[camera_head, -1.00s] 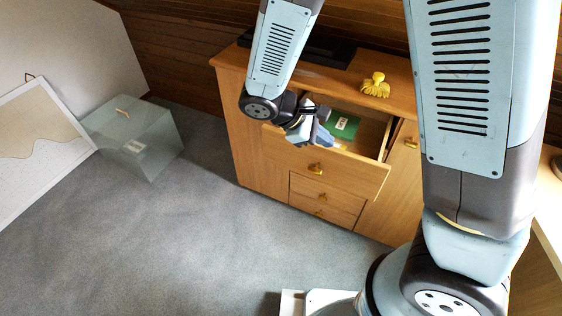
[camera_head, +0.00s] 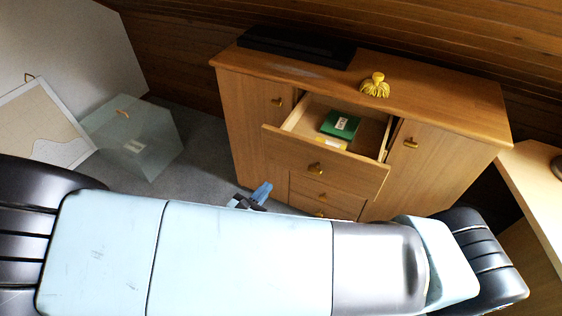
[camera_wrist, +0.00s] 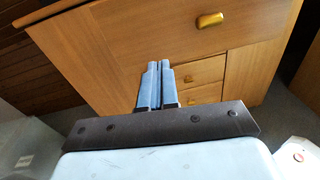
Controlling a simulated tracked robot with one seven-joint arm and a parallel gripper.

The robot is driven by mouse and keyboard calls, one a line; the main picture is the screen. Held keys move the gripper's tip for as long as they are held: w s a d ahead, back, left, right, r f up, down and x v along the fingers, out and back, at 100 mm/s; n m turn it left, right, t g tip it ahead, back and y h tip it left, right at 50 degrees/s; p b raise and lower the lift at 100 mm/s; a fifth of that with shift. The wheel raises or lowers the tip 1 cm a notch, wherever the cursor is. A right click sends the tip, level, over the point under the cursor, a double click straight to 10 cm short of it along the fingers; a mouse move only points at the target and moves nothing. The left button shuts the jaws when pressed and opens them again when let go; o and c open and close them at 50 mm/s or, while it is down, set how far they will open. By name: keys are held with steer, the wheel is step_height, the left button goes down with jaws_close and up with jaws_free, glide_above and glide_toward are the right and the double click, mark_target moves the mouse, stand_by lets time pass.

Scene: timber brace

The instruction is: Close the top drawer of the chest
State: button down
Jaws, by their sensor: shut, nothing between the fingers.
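The wooden chest (camera_head: 440,165) stands against the back wall. Its top drawer (camera_head: 345,172) is pulled out, with a brass knob (camera_head: 317,168) on its front and a green box (camera_head: 340,124) inside. My gripper (camera_head: 262,192) is shut and empty, in front of the chest, lower and left of that knob in the head view. In the wrist view the gripper (camera_wrist: 158,66) points at the chest, and the top drawer's front (camera_wrist: 150,28) with its knob (camera_wrist: 210,20) is above the fingertips. The gripper's distance from the drawer cannot be told. My arm hides the floor in front.
Two smaller drawers (camera_head: 335,199) below are shut, and both side doors look shut. A yellow tassel-like object (camera_head: 375,86) and a black flat case (camera_head: 296,46) lie on the chest top. A glass box (camera_head: 150,150) and leaning panels stand left. A desk (camera_head: 535,175) stands right.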

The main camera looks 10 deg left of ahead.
mark_target(286, 155)
steer(key=shift+n+t+y, duration=0.6)
steer(key=shift+n, duration=0.2)
steer(key=x, duration=0.8)
steer(key=f+x, duration=0.1)
steer(key=x, duration=0.3)
steer(key=shift+w+a+f, duration=0.1)
steer(key=shift+w+a, duration=0.15)
steer(key=shift+w, duration=0.2)
